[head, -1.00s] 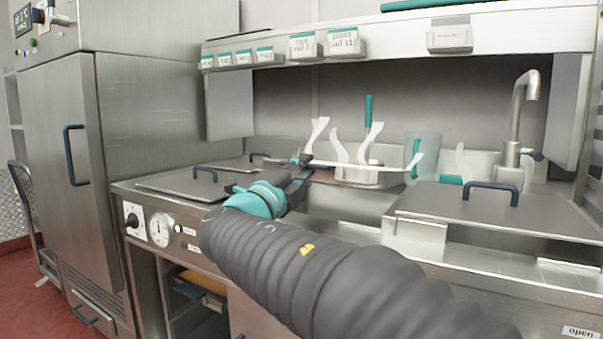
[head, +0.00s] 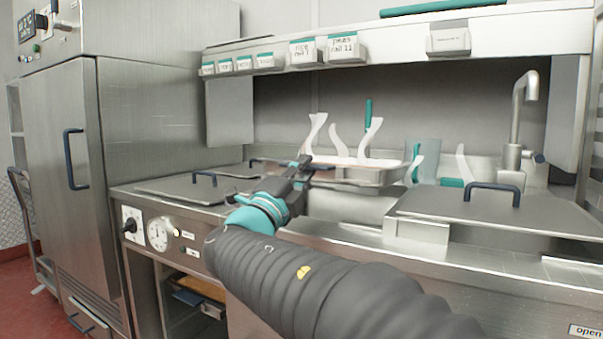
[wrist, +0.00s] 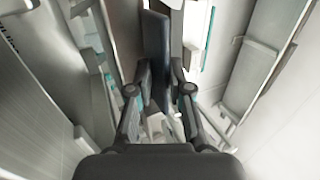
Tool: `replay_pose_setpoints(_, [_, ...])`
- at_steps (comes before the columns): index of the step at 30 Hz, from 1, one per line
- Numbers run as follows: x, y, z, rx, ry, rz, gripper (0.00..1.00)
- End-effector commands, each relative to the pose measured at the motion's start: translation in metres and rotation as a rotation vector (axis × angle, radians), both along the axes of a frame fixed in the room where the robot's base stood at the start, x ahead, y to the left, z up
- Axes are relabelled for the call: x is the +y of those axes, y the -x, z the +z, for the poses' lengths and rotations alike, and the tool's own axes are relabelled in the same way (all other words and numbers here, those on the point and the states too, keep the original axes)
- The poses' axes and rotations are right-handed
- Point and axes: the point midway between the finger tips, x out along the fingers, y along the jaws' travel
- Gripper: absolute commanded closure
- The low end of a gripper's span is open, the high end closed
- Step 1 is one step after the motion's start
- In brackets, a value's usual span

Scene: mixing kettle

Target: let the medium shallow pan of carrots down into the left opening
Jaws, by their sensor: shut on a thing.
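My gripper (head: 304,166) is shut at the left end of a shallow metal pan (head: 372,177). The pan is above the counter, its rim near level and its front wall in sight. Its contents are too small to make out as carrots. An open well (head: 345,206) in the steel counter shows below the pan, between the left lids and the right lid; its far part is hidden by pan and arm. In the wrist view my gripper's fingers (wrist: 160,92) close around a dark upright shape, and the pan is hard to make out.
Closed lids with dark handles lie at the left (head: 185,187) and right (head: 490,205). White utensils (head: 372,138) stand behind the pan, with a clear container (head: 424,158) near its right end. A tap (head: 520,115) rises at the right. A labelled shelf (head: 400,42) spans above.

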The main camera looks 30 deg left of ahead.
Motion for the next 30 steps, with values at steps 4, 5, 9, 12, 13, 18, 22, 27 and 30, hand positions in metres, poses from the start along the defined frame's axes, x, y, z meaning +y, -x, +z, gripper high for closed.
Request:
replay_pose_setpoints(4, [-0.0007, 0.0008, 0.0035, -0.005, -0.002, -0.001, 1.00])
replay_pose_setpoints(5, [-0.0007, 0.0008, 0.0035, -0.005, -0.002, 0.000, 1.00])
replay_pose_setpoints(9, [-0.0006, 0.0008, 0.0025, -0.016, -0.001, 0.000, 1.00])
replay_pose_setpoints(12, [-0.0007, 0.0008, 0.0014, -0.033, 0.000, -0.001, 1.00])
replay_pose_setpoints(13, [-0.0007, 0.0008, 0.0013, -0.040, 0.001, 0.000, 1.00])
replay_pose_setpoints(18, [-0.0006, 0.0015, 0.0019, -0.071, 0.002, -0.001, 1.00])
replay_pose_setpoints(22, [-0.0005, 0.0017, 0.0028, -0.074, 0.003, 0.000, 1.00])
replay_pose_setpoints(27, [-0.0005, 0.0016, 0.0024, -0.073, 0.002, 0.000, 1.00])
replay_pose_setpoints(30, [-0.0005, 0.0016, 0.0004, -0.073, 0.002, 0.000, 1.00])
